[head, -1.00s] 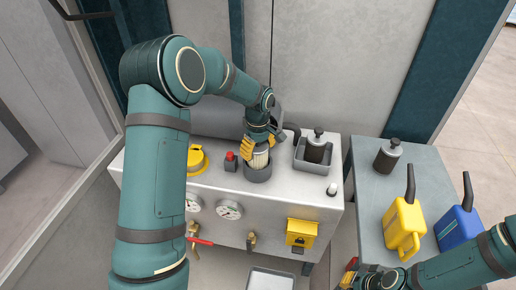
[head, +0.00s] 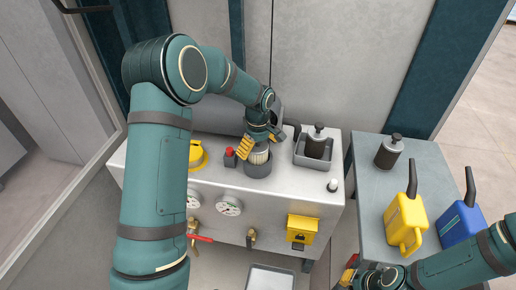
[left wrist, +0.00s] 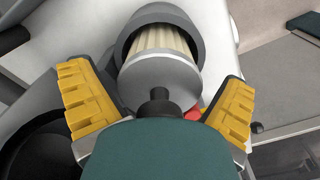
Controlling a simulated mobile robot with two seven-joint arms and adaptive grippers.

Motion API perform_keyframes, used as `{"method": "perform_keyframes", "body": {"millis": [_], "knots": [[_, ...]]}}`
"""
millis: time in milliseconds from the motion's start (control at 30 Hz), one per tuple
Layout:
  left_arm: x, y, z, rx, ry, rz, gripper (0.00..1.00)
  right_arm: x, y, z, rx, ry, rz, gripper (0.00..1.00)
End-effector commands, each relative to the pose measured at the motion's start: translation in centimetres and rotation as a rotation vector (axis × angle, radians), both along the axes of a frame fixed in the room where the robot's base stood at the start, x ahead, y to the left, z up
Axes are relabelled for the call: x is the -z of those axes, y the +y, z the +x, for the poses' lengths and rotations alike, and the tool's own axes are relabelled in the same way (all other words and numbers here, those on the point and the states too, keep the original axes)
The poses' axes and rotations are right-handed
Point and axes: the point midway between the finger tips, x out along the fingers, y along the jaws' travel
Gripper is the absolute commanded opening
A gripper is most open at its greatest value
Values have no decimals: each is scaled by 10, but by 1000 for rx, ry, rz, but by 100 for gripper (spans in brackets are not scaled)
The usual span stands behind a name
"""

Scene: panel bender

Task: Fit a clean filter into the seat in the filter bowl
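The clean filter (left wrist: 158,58) has cream pleats and a grey end cap with a black knob. It stands in the dark grey filter bowl (head: 257,170), with some pleats showing above the rim; the wrist view also shows the bowl (left wrist: 205,35). The seat inside is hidden. My left gripper (head: 261,142) is open above the bowl. In the left wrist view its yellow fingers (left wrist: 160,105) stand apart on both sides of the cap, with gaps. My right gripper (head: 349,275) is at the bottom edge, partly cut off; its opening is unclear.
A dark filter (head: 316,144) stands in a grey tray (head: 302,161) right of the bowl. Another dark filter (head: 389,152) is on the side table (head: 368,190), with yellow (head: 405,222) and blue (head: 460,225) cans. A red button (head: 230,155) is close left of the bowl.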

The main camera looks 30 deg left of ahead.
Motion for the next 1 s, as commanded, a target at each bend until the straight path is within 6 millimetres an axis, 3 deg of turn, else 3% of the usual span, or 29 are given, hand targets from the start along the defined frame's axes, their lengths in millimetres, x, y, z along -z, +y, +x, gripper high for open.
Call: {"method": "perform_keyframes", "body": {"millis": [233,367,800,1000], "knots": [[-1,0,0,0,0,0,100,0,0,0,0,0,0,0],[-13,0,1,0,-2,0,100,0,0,0,0,0,0,0],[-96,0,0,1,-4,1,100,0,0,0,0,0,0,0],[-116,0,0,0,-1,0,100,0,0,0,0,0,0,0]]}}
